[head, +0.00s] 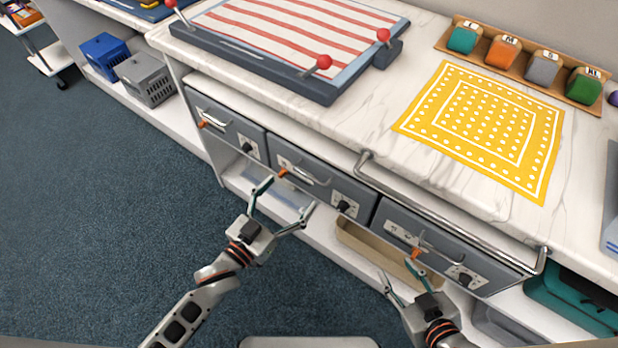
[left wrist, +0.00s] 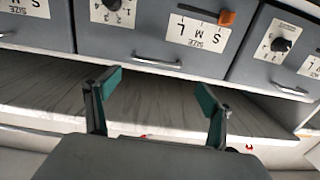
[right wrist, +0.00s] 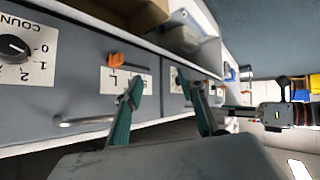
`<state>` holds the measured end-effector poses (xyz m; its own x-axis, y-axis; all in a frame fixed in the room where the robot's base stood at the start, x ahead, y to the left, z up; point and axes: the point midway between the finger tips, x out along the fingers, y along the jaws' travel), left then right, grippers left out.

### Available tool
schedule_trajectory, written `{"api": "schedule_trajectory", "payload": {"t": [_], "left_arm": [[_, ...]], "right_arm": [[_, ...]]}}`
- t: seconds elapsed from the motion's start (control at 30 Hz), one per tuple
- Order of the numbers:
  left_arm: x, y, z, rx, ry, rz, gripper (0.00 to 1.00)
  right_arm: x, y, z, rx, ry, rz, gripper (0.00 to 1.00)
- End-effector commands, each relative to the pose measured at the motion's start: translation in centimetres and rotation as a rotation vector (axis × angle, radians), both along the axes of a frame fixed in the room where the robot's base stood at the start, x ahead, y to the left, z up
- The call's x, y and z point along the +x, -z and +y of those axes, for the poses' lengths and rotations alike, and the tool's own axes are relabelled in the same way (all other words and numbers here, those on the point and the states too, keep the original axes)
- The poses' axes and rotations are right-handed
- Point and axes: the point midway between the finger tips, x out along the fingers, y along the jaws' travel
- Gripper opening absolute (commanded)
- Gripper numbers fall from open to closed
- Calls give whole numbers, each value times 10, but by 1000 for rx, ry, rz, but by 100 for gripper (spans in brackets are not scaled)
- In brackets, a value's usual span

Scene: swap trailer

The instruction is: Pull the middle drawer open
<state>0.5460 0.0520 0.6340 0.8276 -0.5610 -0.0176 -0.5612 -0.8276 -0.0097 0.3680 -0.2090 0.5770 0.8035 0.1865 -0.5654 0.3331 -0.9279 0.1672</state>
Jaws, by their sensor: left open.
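The middle drawer (head: 322,176) is a grey drawer front under the counter, shut, with a silver bar handle (head: 312,180), an orange slider (head: 284,172) and a black knob (head: 344,206). My left gripper (head: 290,194) is open and empty just in front of and below this drawer. In the left wrist view the handle (left wrist: 156,63) lies ahead, between the directions of the two spread fingertips (left wrist: 157,85), apart from them. My right gripper (head: 397,269) is open and empty below the left part of the right drawer (head: 400,225); its fingers also show in the right wrist view (right wrist: 160,85).
A left drawer (head: 222,122) sits beside the middle one. A metal rail (head: 450,212) runs along the counter edge above the right drawer. A lower shelf (head: 330,245) holds a tan tray (head: 375,255). A yellow mat (head: 487,125) lies on the counter. Floor at left is clear.

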Motion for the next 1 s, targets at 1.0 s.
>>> {"api": "schedule_trajectory", "payload": {"t": [1.0], "left_arm": [[65,9,-56,-18,33,-8,82]], "right_arm": [[1,8,6,8,-11,0,40]]}}
